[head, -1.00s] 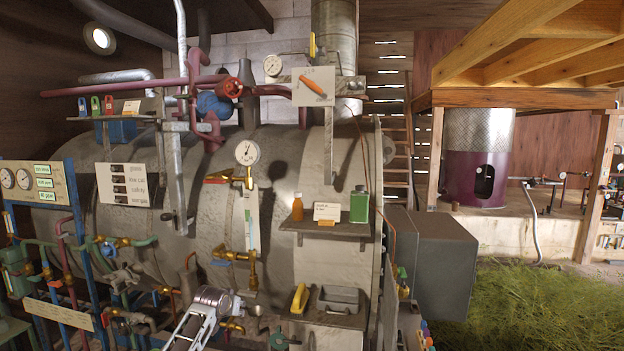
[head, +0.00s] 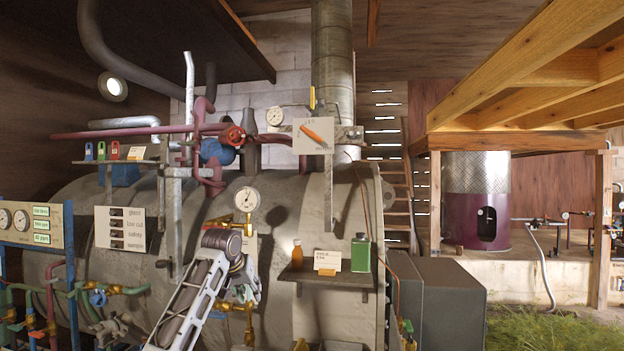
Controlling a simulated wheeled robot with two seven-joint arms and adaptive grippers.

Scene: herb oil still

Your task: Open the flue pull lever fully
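A white plate (head: 303,147) with a tilted orange handle (head: 317,134) stands on a bracket in front of the metal flue pipe (head: 333,55). A small yellow handle (head: 312,98) stands upright just above the plate. I cannot tell for sure which of these is the flue pull lever. My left gripper (head: 247,287) is in front of the boiler, below the round gauge and well below and left of the plate. It touches no handle that I can make out, and its fingers are too small and cluttered to read. My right gripper is not in view.
The large boiler (head: 285,220) fills the middle.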

